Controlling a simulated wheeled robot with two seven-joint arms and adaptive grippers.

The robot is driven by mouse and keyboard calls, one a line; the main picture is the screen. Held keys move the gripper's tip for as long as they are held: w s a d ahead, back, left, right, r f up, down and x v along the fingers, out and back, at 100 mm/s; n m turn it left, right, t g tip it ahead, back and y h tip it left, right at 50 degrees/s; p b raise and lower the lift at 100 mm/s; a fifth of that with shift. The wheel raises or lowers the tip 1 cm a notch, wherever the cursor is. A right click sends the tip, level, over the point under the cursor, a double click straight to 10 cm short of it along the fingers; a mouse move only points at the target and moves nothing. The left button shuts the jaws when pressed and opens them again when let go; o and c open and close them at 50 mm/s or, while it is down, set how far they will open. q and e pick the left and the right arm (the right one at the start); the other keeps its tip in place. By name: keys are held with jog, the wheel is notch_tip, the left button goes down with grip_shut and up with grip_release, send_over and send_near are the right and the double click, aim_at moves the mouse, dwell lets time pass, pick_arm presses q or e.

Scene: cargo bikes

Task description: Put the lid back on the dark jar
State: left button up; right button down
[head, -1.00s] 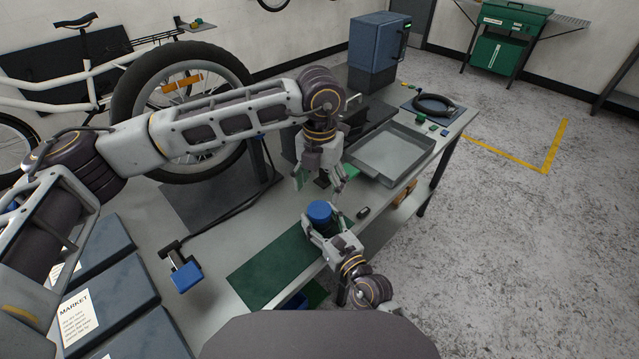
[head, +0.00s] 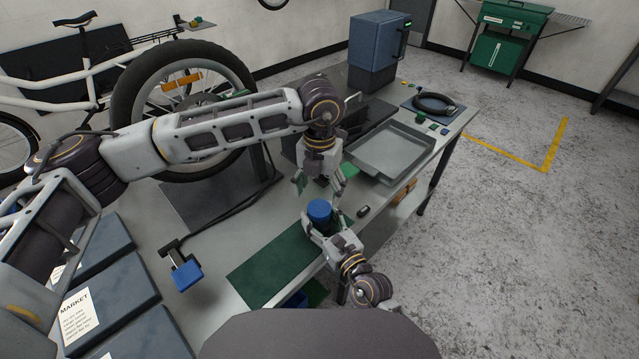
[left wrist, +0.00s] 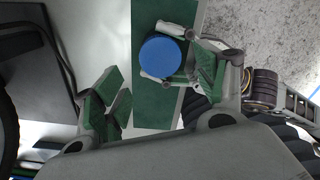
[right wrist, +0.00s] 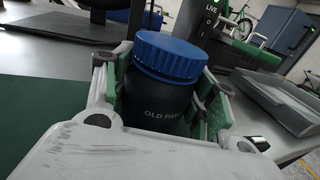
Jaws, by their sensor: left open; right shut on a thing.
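The dark jar (right wrist: 158,105), with pale lettering starting "OLD PA", stands upright at the green mat. The blue ribbed lid (right wrist: 170,56) sits on top of it and looks level; I cannot tell whether it is screwed tight. My right gripper (right wrist: 163,100) is shut around the jar body, a finger on each side. In the head view the lid (head: 319,209) shows between the right gripper's fingers (head: 320,230). My left gripper (head: 320,186) is open and empty, above and just beyond the lid. In the left wrist view the lid (left wrist: 166,54) lies between its spread fingers.
The green mat (head: 270,268) lies along the bench's front edge. A grey tray (head: 392,153) stands beyond the jar, with a small dark object (head: 363,211) nearby. A blue cabinet (head: 376,52) stands at the back.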

aim_at(319, 208)
pick_arm(q)
jog(key=shift+f, duration=3)
jog(key=c, duration=1.1)
jog(key=shift+m, duration=0.4)
